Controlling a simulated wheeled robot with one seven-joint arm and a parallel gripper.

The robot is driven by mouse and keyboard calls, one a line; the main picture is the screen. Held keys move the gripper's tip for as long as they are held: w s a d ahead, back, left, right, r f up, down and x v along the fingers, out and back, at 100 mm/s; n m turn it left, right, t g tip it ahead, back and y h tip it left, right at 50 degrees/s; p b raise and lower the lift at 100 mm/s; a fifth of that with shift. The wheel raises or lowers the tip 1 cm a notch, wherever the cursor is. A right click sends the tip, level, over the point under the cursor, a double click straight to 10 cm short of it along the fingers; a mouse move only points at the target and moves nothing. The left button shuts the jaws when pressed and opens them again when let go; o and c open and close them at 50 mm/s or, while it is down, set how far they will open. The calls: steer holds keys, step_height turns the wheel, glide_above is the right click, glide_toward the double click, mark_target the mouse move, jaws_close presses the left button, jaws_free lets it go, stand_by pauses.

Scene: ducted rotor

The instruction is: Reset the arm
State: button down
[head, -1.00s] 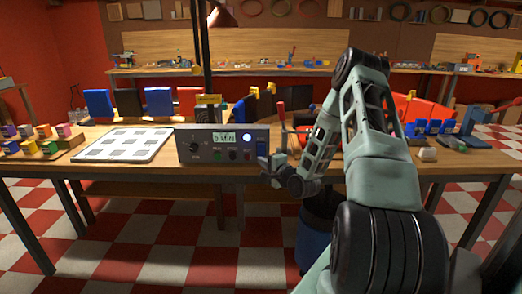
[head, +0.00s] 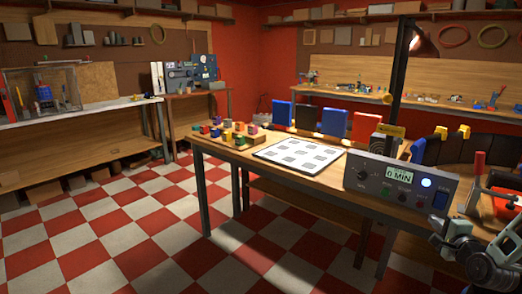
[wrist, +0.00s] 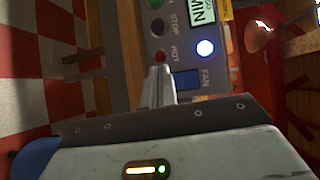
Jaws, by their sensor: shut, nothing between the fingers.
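My gripper (head: 440,224) is at the lower right of the head view, in front of the right part of the grey control box (head: 400,187). Most of my arm is cut off by the frame edge. In the wrist view the gripper fingers (wrist: 160,82) are shut and empty, close to the box's front panel (wrist: 176,45). That panel shows a lit blue-white lamp (wrist: 205,48), a red button (wrist: 160,57) and a blue switch (wrist: 187,80) marked FAN. The box display (head: 398,174) reads 0 MIN. I cannot tell whether the fingers touch the panel.
The wooden table (head: 300,178) carries a white board with grey squares (head: 300,153) and a rack of coloured blocks (head: 232,134). Blue, red and black upright pieces stand behind. A red-handled clamp (head: 477,175) is near my arm. The checkered floor (head: 130,220) to the left is clear.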

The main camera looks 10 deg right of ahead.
steer(key=w+a+r+n+g+y, duration=0.1)
steer(key=w+a+n+g+y, duration=0.2)
steer(key=a, duration=0.4)
steer(key=w+a+r+n+y, duration=0.1)
steer(key=w+a+n, duration=0.1)
steer(key=a+n, duration=0.35)
steer(key=s+a+r+n+g+y, duration=0.1)
steer(key=a+n+g, duration=0.2)
steer(key=a, duration=0.6)
steer(key=s+a+r+n+g+y, duration=0.1)
steer(key=s+a+r+n+g, duration=0.15)
steer(key=a, duration=0.65)
steer(key=s+a+r+n+g, duration=0.25)
steer(key=s+a+n, duration=0.25)
steer(key=s+a, duration=0.4)
steer(key=s+a+r+n+g, duration=0.25)
steer(key=s+a+n, duration=0.4)
steer(key=s, duration=0.45)
steer(key=s+a+r+n+g+h, duration=0.1)
steer(key=s+r+n+g, duration=0.1)
steer(key=s, duration=0.8)
steer(key=shift+s+n+g+h, duration=0.15)
steer(key=shift+n+g+h, duration=0.15)
steer(key=shift+n+g, duration=0.15)
